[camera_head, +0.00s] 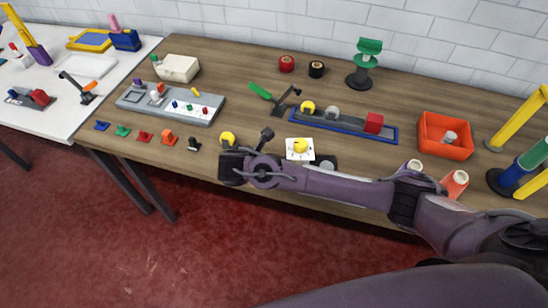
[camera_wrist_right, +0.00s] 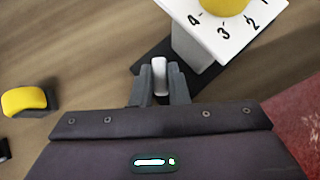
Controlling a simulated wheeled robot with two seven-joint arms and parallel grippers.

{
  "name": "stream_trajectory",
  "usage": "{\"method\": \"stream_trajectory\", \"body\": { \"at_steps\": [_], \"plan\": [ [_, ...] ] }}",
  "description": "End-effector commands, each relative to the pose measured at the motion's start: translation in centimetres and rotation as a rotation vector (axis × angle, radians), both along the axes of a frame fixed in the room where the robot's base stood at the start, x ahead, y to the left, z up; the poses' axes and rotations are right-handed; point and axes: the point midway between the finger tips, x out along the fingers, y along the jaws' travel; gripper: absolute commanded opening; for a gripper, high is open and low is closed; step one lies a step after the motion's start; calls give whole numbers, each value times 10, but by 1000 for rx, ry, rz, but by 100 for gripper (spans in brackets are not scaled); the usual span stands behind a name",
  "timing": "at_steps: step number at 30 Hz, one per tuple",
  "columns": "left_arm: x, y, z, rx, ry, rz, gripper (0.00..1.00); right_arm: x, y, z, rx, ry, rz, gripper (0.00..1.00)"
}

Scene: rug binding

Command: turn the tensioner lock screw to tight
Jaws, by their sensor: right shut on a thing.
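A white dial block with printed numbers and a yellow knob (camera_head: 300,147) stands near the table's front edge. It also shows at the upper right of the right wrist view, where part of its white face (camera_wrist_right: 238,32) is cut off. My right gripper (camera_wrist_right: 160,82) is shut on a small whitish upright piece (camera_wrist_right: 159,68), which looks like the lock screw, beside the dial block and over a dark base (camera_wrist_right: 150,55). Its tight or loose marking cannot be seen. In the head view my right arm hides the fingertips. My left gripper is not in view.
A yellow-topped piece (camera_wrist_right: 25,101) lies left of my right gripper. A blue tray (camera_head: 345,128) with a red block is behind the dial. An orange bin (camera_head: 445,136) stands to the right. Small coloured clips line the front left, and two cups stand by my forearm.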

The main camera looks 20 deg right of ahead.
Motion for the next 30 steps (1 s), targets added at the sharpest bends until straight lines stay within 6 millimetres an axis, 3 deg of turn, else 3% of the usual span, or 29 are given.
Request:
{"method": "stream_trajectory", "body": {
  "at_steps": [12, 30],
  "plan": [
    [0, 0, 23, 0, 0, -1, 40, 4, 3, 1, 1, 3, -395, 0],
    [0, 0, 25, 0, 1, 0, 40, 8, 2, 0, 0, 1, -754, 0]
  ]
}}
